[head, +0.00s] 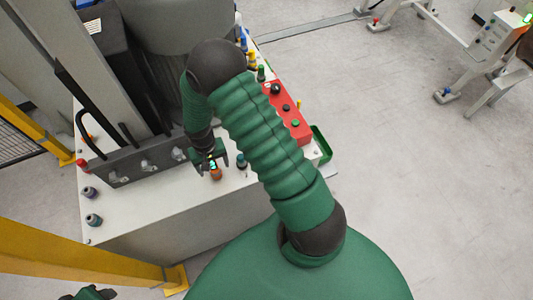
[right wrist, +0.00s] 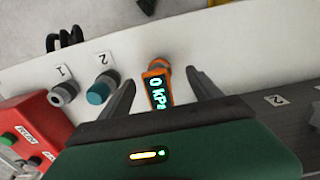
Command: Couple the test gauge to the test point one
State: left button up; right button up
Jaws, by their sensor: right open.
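The test gauge (right wrist: 157,88) is orange with a lit display reading 0 kPa. It stands on the white bench top, and in the head view it shows as a small orange body (head: 216,174). My right gripper (right wrist: 161,78) is open, with one finger on each side of the gauge and gaps showing. In the wrist view, test point one (right wrist: 64,93) is a grey fitting by the label 1, left of the gauge. A teal-capped fitting (right wrist: 98,92) by the label 2 lies between them. My left gripper (head: 90,294) shows only partly at the bottom left; its jaws are unclear.
A red control box (head: 290,112) with buttons stands on the white bench (head: 150,215), right of my forearm. A dark bracket (head: 140,162) stands left of the gripper. Several coloured fittings line the bench edges. A yellow frame (head: 70,255) stands at the lower left.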

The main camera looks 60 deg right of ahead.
jog(key=shift+d, duration=0.1)
jog(key=c, duration=0.6)
grip_shut()
dwell(0.6)
jog(key=shift+r+p, duration=0.5)
jog(key=shift+r, duration=0.05)
jog(key=shift+r+p, duration=0.4)
jog(key=shift+r, duration=0.15)
jog(key=shift+r+p, duration=1.65)
jog(key=shift+r, duration=0.25)
